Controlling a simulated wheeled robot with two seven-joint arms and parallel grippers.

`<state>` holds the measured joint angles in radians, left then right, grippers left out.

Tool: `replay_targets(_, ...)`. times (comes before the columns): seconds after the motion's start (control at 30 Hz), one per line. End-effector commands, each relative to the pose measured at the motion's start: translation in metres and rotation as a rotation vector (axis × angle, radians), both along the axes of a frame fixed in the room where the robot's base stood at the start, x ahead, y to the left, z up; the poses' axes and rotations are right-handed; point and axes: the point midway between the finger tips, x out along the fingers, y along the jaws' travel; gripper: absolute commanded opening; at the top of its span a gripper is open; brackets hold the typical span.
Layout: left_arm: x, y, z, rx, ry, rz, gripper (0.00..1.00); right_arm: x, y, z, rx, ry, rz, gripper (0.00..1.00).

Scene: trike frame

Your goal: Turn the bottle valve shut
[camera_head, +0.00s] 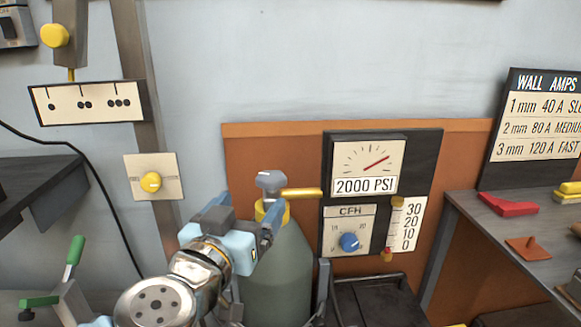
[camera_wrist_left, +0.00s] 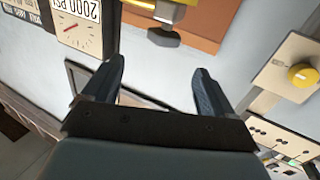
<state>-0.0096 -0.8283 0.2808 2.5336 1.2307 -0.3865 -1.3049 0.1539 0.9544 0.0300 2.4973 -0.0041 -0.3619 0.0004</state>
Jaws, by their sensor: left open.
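The bottle valve (camera_head: 270,181) is a grey-blue knob above a yellow collar (camera_head: 267,211) on the green gas bottle (camera_head: 277,272). My left gripper (camera_head: 250,206) is open and empty, in front of the bottle top and just below the knob in the head view. It hides part of the collar and bottle. In the left wrist view the dark valve knob (camera_wrist_left: 163,37) shows beyond the fingertips, between their lines. The left gripper's fingers (camera_wrist_left: 158,68) stand apart and do not appear to touch it. My right gripper is not in view.
A yellow pipe (camera_head: 303,193) runs from the valve to a gauge panel (camera_head: 423,160). The pressure gauge (camera_head: 364,167) reads 2000 PSI. A blue flow knob (camera_head: 349,242) sits below it. A side shelf (camera_head: 490,221) holds small parts. The wall above the valve is clear.

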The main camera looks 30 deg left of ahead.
Motion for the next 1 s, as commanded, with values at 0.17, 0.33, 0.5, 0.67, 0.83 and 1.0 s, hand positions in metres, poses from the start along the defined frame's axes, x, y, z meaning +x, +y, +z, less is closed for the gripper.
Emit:
replay_targets(0.17,0.007,0.006,-0.006,0.05,0.008,0.021,0.86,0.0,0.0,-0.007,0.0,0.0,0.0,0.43)
replay_targets(0.33,0.038,0.01,-0.008,0.047,0.01,0.018,0.86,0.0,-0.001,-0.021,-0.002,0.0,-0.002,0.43)
replay_targets(0.5,0.079,0.017,-0.007,0.048,0.009,0.017,0.86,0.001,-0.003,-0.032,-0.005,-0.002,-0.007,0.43)
replay_targets(0.67,0.109,0.024,-0.005,0.049,0.007,0.019,0.86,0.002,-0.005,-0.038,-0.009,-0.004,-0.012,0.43)
replay_targets(0.83,0.128,0.028,-0.003,0.048,0.006,0.019,0.86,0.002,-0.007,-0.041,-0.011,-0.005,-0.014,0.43)
replay_targets(1.0,0.133,0.029,-0.003,0.048,0.007,0.02,0.86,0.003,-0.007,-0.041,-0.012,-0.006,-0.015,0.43)
